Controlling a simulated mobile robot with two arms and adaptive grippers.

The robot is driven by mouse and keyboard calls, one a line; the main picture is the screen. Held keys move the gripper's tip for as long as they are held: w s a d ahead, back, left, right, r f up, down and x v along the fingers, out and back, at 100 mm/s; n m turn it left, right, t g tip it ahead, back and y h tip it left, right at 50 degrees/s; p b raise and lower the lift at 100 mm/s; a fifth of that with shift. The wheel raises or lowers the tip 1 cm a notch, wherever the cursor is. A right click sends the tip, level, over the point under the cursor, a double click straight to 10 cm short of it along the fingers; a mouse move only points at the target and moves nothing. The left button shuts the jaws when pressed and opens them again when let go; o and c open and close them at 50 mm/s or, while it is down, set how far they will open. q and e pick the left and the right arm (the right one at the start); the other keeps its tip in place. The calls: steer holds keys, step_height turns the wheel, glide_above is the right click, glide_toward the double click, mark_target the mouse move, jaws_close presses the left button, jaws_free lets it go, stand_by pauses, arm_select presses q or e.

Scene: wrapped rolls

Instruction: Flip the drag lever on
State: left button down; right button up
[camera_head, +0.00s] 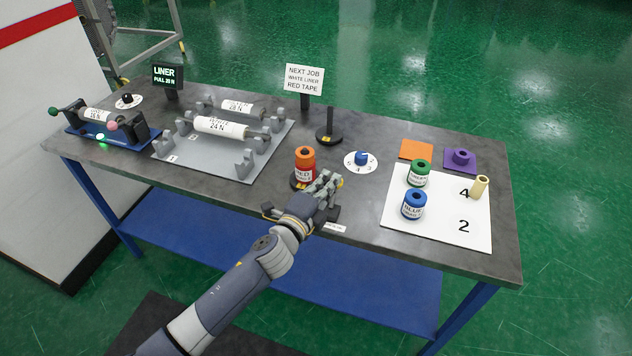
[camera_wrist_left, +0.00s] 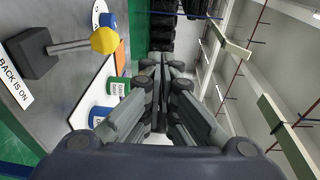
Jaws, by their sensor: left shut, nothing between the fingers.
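The drag lever is a dark block (camera_wrist_left: 32,55) with a grey rod (camera_wrist_left: 68,46) ending in a yellow ball knob (camera_wrist_left: 104,40), in the left wrist view. A label reading "BACK IS ON" (camera_wrist_left: 14,85) lies beside the block and also shows at the table's front edge in the head view (camera_head: 334,228). The rod stands up from the block; I cannot tell its exact tilt. My left gripper (camera_head: 328,184) is shut and empty above the lever area, hiding much of it in the head view. In the wrist view its fingers (camera_wrist_left: 160,68) are apart from the knob. My right gripper is not in view.
Green (camera_head: 419,175) and blue (camera_head: 413,206) rolls stand on a white mat (camera_head: 440,237) to the right. White rolls (camera_head: 222,127) rest on a grey rack at left.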

arm_select(q)
steer(key=s+a+r, duration=0.2)
steer(key=s+r, duration=0.1)
steer(key=r, duration=0.1)
steer(key=shift+s+a, duration=0.35)
steer(key=shift+a, duration=0.05)
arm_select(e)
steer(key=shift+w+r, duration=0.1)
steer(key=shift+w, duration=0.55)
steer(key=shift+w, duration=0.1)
